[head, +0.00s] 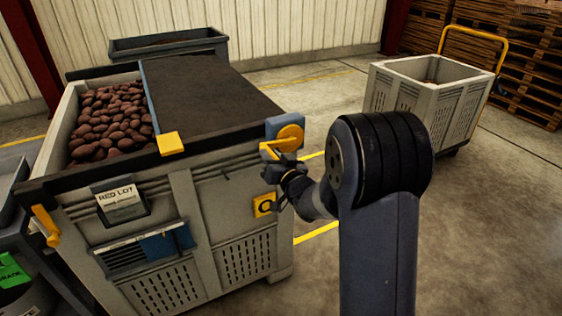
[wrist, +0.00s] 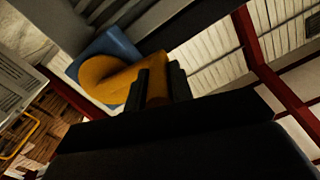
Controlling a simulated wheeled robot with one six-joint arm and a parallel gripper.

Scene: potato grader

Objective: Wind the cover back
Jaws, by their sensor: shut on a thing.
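The dark cover (head: 210,97) lies over the right part of a large grey crate (head: 225,205). The left part is open and shows reddish potatoes (head: 112,117). A blue edge bar runs along the cover's left edge, with a yellow tab (head: 170,143) at its front end. A yellow crank (head: 288,136) on a blue mount sits at the crate's front right corner. My gripper (head: 287,175) is shut on the crank's handle. The wrist view shows the yellow crank (wrist: 110,80) with its handle between the dark fingers (wrist: 157,88).
A yellow latch (head: 46,225) is at the crate's front left, and a RED LOT label (head: 120,200) is on its front. A grey bin (head: 170,45) stands behind. A wheeled crate (head: 425,100) with a yellow handle stands at right. Floor between is clear.

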